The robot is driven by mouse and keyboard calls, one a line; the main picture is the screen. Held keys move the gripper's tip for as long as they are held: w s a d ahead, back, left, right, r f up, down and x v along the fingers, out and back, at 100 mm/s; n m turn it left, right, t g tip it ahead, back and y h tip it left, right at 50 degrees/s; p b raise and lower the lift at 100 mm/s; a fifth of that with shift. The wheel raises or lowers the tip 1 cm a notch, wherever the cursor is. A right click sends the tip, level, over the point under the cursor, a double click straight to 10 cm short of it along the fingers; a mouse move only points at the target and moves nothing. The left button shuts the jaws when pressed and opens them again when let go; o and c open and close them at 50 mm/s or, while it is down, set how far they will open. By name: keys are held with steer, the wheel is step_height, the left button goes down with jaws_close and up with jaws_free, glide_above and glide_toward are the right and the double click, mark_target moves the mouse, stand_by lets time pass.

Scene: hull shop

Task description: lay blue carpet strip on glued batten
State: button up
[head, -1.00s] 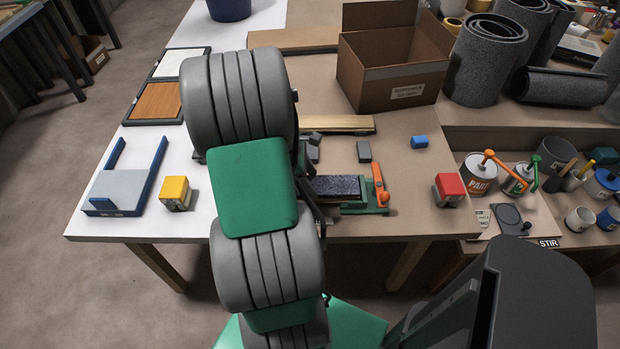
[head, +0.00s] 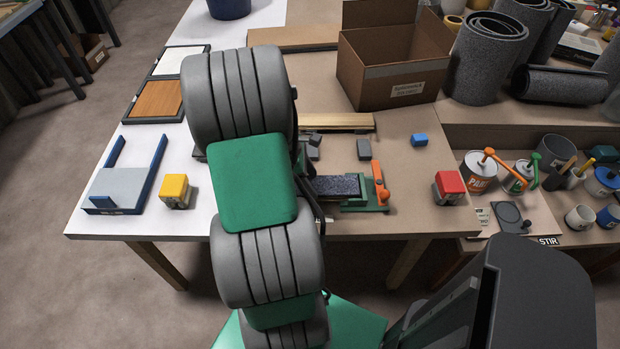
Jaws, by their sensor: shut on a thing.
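A dark blue-grey speckled strip (head: 338,185), which looks like carpet, lies in a green fixture (head: 365,208) with an orange lever (head: 380,182). Its left end is hidden behind my arm. A pale wooden batten (head: 345,122) lies farther back, in front of the cardboard box; its left end is also hidden by my arm. I cannot tell whether there is glue on it. My arm covers the middle of the bench, and my gripper's fingers are hidden behind it. What they hold does not show.
A cardboard box (head: 392,83) and grey rolls (head: 487,58) stand behind. Small grey blocks (head: 364,149) and a blue block (head: 419,140) lie mid-bench. Yellow (head: 175,191) and red (head: 448,187) blocks sit near the front edge. A blue-railed tray (head: 122,187) is at left.

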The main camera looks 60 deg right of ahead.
steer(key=shift+f, duration=0.1)
steer(key=o, duration=1.5)
steer(key=shift+c, duration=0.2)
step_height(320, 180, up, 7)
steer(key=p, duration=0.7)
steer(key=shift+p, duration=0.3)
